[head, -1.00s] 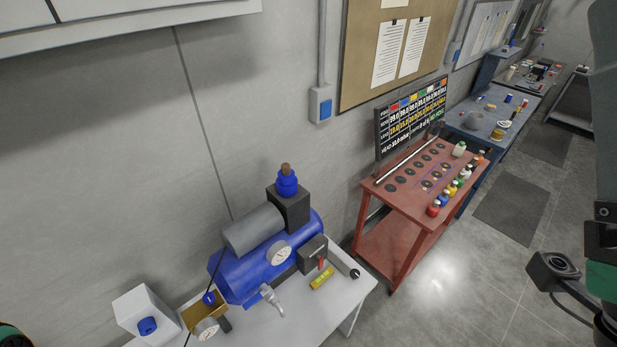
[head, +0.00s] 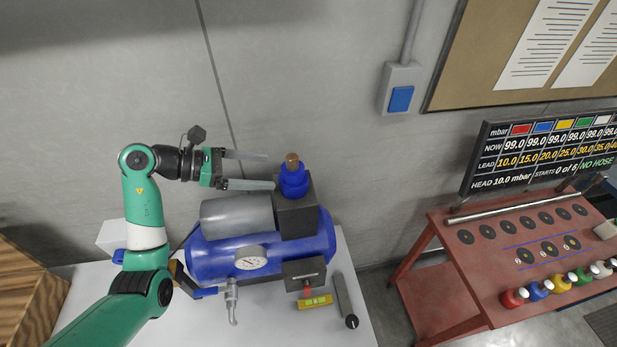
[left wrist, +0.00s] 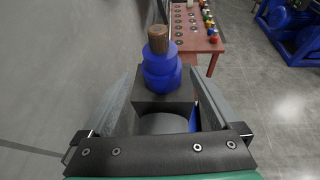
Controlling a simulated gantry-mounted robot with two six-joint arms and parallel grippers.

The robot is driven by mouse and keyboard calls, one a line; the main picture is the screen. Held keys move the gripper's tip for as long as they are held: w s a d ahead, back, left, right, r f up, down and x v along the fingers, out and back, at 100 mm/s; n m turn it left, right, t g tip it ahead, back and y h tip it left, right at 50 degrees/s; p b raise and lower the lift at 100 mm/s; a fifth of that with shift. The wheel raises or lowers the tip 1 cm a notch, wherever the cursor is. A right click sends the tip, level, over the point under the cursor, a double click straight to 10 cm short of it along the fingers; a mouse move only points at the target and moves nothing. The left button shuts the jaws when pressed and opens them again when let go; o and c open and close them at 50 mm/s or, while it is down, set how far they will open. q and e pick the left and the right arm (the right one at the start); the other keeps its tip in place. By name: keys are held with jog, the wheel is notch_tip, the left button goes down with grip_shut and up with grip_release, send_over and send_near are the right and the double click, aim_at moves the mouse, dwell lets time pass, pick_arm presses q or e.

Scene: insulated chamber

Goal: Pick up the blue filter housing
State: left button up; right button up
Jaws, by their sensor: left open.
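The blue filter housing (head: 292,182) is a stepped blue piece with a brown top. It stands upright on the dark block (head: 297,215) on top of the blue compressor tank. My left gripper (head: 272,170) is open and points right, with its fingertips just left of the housing in the head view. In the left wrist view the housing (left wrist: 161,72) stands beyond and between the open fingers (left wrist: 160,85). It looks clear of both fingers, though contact is hard to judge. My right gripper is not in view.
The blue tank (head: 215,258) with a grey cylinder (head: 236,215), a gauge (head: 250,259) and a tap (head: 232,300) sits on a white table (head: 262,325). The wall is close behind. A red cart (head: 440,300) stands right.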

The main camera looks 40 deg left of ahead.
aim_at(305, 174)
pick_arm(q)
jog(key=x, duration=1.1)
jog(key=shift+w+d, duration=0.1)
jog(key=shift+d, duration=0.1)
jog(key=c, duration=1.2)
